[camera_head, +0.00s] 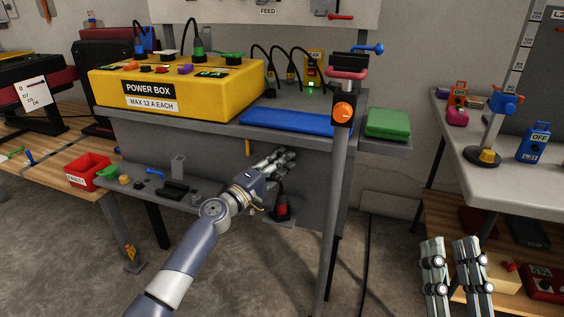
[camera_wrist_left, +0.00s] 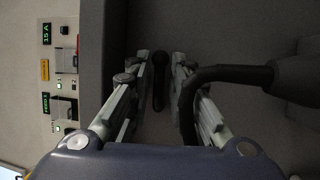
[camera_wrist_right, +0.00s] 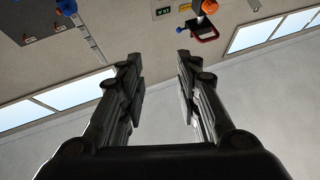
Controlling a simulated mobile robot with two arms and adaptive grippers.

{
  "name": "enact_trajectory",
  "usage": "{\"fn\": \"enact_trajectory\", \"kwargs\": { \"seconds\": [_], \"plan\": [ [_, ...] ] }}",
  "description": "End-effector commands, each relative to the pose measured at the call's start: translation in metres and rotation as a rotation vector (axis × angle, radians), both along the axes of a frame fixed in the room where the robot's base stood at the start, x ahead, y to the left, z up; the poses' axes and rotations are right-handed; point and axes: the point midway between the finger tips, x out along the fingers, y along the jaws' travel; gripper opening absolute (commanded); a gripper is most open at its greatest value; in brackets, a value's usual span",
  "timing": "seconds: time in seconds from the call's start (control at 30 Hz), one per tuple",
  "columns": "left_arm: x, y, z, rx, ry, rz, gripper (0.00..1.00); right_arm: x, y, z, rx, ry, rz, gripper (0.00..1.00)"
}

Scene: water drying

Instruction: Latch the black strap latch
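My left gripper (camera_head: 283,157) is in front of the grey panel under the bench. Its fingers are partly spread. In the left wrist view a narrow black strap-like piece (camera_wrist_left: 159,82) shows between the fingertips of this gripper (camera_wrist_left: 163,62). It looks like the strap latch; I cannot tell whether the fingers touch it or whether it is fastened. A thick black cable (camera_wrist_left: 228,73) curves past the right-hand finger. A red and black plug (camera_head: 281,207) is just below the gripper in the head view. My right gripper (camera_head: 450,243) is open and empty, far from the panel.
The yellow power box (camera_head: 180,88), a blue mat (camera_head: 287,121) and a green pad (camera_head: 388,123) are on the bench. A grey post with an orange knob (camera_head: 344,112) stands right of my left gripper. Small black parts (camera_head: 176,190) lie on the lower shelf.

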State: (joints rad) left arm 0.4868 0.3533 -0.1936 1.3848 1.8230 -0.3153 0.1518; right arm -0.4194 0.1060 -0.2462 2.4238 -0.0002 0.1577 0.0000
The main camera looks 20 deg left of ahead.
Motion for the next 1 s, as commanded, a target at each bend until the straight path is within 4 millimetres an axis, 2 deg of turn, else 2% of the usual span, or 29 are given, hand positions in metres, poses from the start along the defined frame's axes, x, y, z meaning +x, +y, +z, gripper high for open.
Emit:
{"fn": "enact_trajectory", "kwargs": {
  "seconds": [0.07, 0.17, 0.2, 0.67, 0.87, 1.0],
  "plan": [
    [0.0, 0.0, 0.0, 0.0, 0.0, 0.0, 0.19, 0.0, 0.0, 0.0, 0.0, 0.0, 0.0, 0.31],
    [0.0, 0.0, 0.0, 0.0, 0.0, 0.0, 0.01, 0.0, 0.0, 0.0, 0.0, 0.001, 0.0, 0.31],
    [0.0, 0.0, 0.0, -0.001, 0.0, 0.0, 0.0, 0.0, 0.0, 0.0, 0.0, 0.001, 0.0, 0.31],
    [0.0, 0.0, -0.001, 0.059, -0.002, -0.001, 0.0, 0.005, 0.001, -0.005, -0.011, 0.039, -0.001, 0.31],
    [0.0, 0.002, -0.004, 0.187, -0.004, -0.001, 0.0, 0.015, 0.0, -0.025, -0.045, 0.157, -0.01, 0.31],
    [0.0, 0.003, -0.007, 0.311, -0.009, -0.001, 0.0, 0.023, -0.001, -0.048, -0.078, 0.278, -0.018, 0.31]
  ]
}}
